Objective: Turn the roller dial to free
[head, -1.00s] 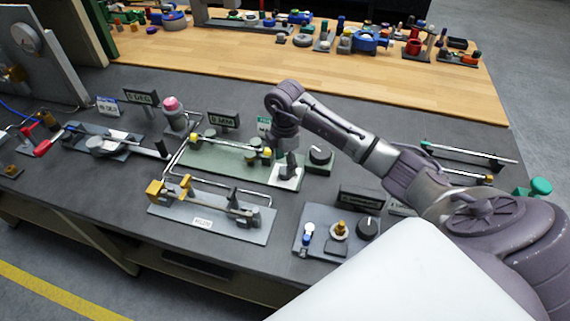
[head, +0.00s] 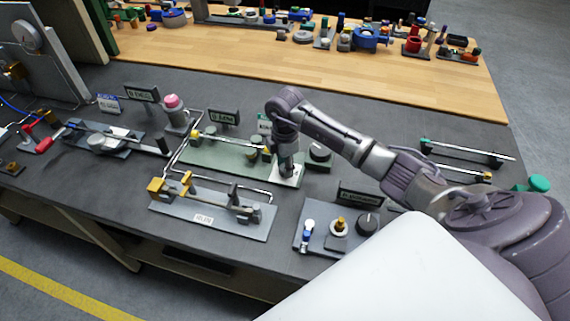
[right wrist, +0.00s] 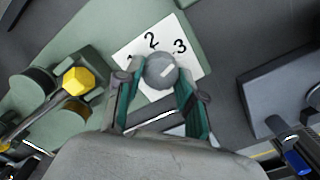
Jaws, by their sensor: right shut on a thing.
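A round grey dial knob (right wrist: 164,70) with a white mark stands on a white plate (right wrist: 122,57) printed 1, 2 and 3. I see no word "free" on this plate. My right gripper (right wrist: 158,84) has its two green-lined fingers on either side of the knob and is shut on it. In the head view my right gripper (head: 287,170) points down at the white plate (head: 293,180), and its fingers hide the knob. My left gripper is not in view.
A black dial (head: 368,223) and a blue-and-white switch (head: 308,232) sit on a grey panel to the right. Another dark dial (head: 320,151) is close to the right of my gripper. Dark tabletop (head: 90,195) is bare at the left.

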